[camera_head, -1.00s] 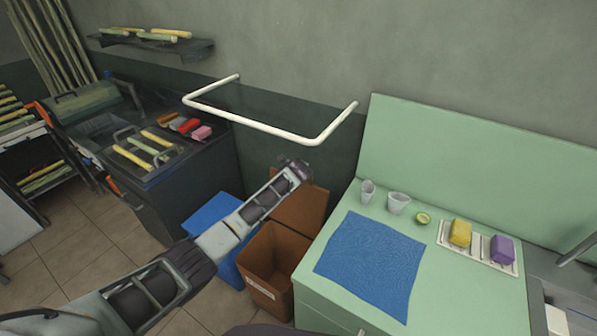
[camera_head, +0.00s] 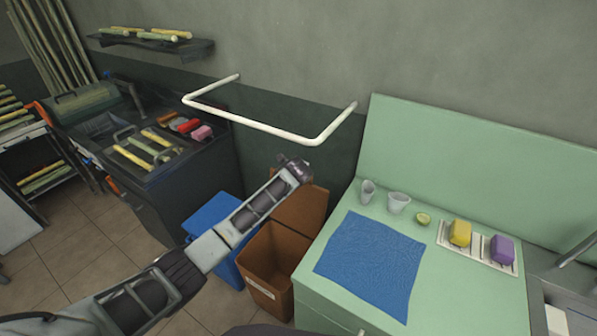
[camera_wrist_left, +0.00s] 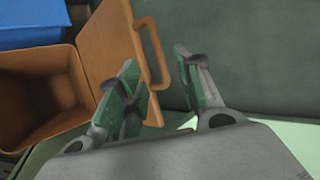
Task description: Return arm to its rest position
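My left arm comes in from the left in the head view, its wrist end in front of the open brown bin's raised lid. The gripper's fingers are hidden there. In the left wrist view my left gripper (camera_wrist_left: 157,58) is open, with a clear gap between its green-padded fingers. Nothing is held between them. The lid's loop handle (camera_wrist_left: 154,45) shows behind the gap; I cannot tell how far away it is. My right gripper is in neither view.
The brown bin (camera_head: 263,268) stands open beside a blue bin (camera_head: 207,217). To the right, a green counter (camera_head: 456,293) holds a blue cloth (camera_head: 371,262), cups, a cut lime and sponges. A white rail (camera_head: 262,127) juts from the wall above the arm.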

